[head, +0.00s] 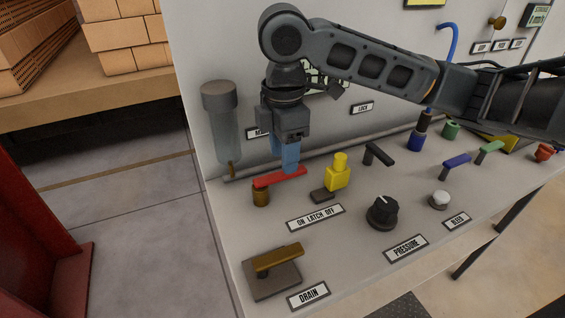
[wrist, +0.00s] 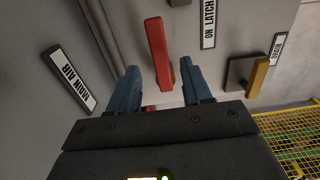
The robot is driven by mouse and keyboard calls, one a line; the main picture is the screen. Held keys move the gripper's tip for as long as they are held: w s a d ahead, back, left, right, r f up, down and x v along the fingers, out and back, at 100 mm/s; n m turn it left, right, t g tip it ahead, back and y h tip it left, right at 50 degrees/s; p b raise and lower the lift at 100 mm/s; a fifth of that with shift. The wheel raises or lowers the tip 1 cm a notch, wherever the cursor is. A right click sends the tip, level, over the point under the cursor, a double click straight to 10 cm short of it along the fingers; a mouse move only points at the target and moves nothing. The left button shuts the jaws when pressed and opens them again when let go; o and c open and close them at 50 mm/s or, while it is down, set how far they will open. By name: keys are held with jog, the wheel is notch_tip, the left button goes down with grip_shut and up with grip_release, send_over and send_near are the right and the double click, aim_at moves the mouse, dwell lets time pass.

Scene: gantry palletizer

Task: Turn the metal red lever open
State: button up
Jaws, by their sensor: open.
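The red lever (head: 279,178) is a flat bar on a brass post (head: 261,195), near the panel's left end in the head view. My gripper (head: 290,165) points down at the bar's right part, with its blue fingers just behind or over it. In the wrist view the red lever (wrist: 158,50) runs up between the two fingers of my gripper (wrist: 166,80), which stand apart on either side. The fingers look open, with a gap to the lever. Whether a finger touches it cannot be told.
A yellow latch (head: 338,172) stands close right of the lever. A brass drain handle (head: 277,257) is in front, and a black pressure knob (head: 382,212) lies to the right. A clear filter bowl (head: 222,125) hangs behind on the left. Several other valves line the right side.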

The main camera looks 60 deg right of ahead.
aim_at(281, 176)
jog(key=shift+f, duration=1.8)
grip_shut()
